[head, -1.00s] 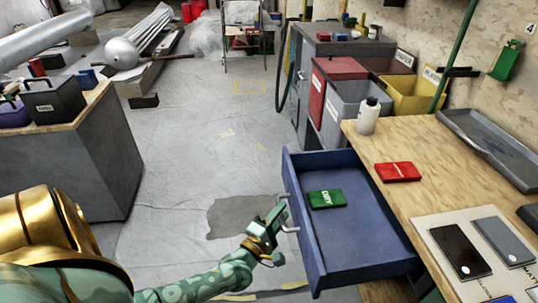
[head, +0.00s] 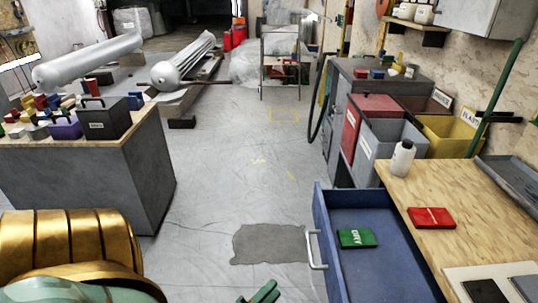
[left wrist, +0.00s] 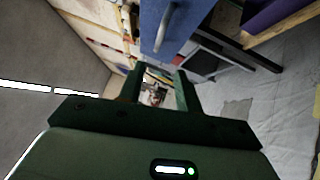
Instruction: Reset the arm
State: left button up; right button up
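My left gripper (head: 262,292) shows only as green fingertips at the bottom edge of the head view, apart from the drawer handle (head: 316,250). In the left wrist view my left gripper (left wrist: 157,85) has its two fingers apart with nothing between them. The blue drawer (head: 322,215) stands pulled open below the wooden worktop, with a green box marked DRY (head: 356,238) inside. The drawer front (left wrist: 150,22) and its handle (left wrist: 172,28) also show in the left wrist view. My right gripper is not in view.
The wooden worktop (head: 400,215) carries a red box (head: 432,217) and a white bottle (head: 402,158). Bins (head: 385,140) stand behind it. A grey counter (head: 95,180) with several small objects is at left. The floor (head: 225,165) between is clear, with a dark patch (head: 268,243).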

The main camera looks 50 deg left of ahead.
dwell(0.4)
